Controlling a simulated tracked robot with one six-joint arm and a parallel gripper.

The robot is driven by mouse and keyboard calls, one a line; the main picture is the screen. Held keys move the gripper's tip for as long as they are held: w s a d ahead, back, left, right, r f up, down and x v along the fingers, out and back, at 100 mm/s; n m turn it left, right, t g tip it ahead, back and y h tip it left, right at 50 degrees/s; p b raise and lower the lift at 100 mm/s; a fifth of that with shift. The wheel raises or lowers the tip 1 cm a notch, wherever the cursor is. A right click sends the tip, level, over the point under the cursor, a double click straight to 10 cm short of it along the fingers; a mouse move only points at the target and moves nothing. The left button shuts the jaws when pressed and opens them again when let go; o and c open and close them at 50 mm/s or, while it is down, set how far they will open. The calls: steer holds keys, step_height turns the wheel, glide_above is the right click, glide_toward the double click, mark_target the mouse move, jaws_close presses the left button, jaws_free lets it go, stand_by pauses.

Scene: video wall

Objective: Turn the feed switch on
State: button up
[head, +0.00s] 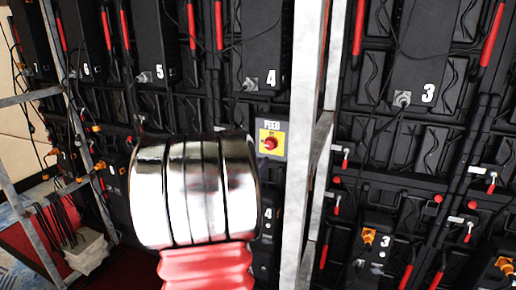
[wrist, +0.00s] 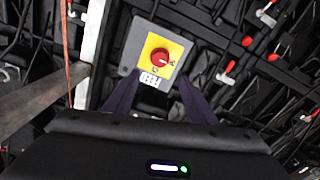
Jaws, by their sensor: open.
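The feed switch (head: 270,143) is a red rotary knob on a yellow plate set in a grey box labelled FEED, on the black wall beside a metal upright. In the wrist view the red knob (wrist: 160,60) shows on its yellow plate, tilted in the picture. My gripper (wrist: 159,88) is open, its two dark fingers spread at the lower edge of the switch box, with nothing between them but the view of the box. The knob lies beyond the fingertips; I cannot tell the exact gap. In the head view my arm hides the gripper.
A metal upright (head: 311,150) stands just right of the switch. Black numbered panels (head: 418,60) with cables and red handles cover the wall. A white bag (head: 86,250) sits at the lower left. In the wrist view a pale upright (wrist: 93,45) runs left of the box.

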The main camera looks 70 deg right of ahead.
mark_target(269, 146)
stand_by(0.3)
steer(key=d, duration=0.4)
steer(key=s+d, duration=0.1)
steer(key=d, duration=0.8)
steer(key=shift+s+d, duration=0.15)
steer(key=shift+d, duration=0.25)
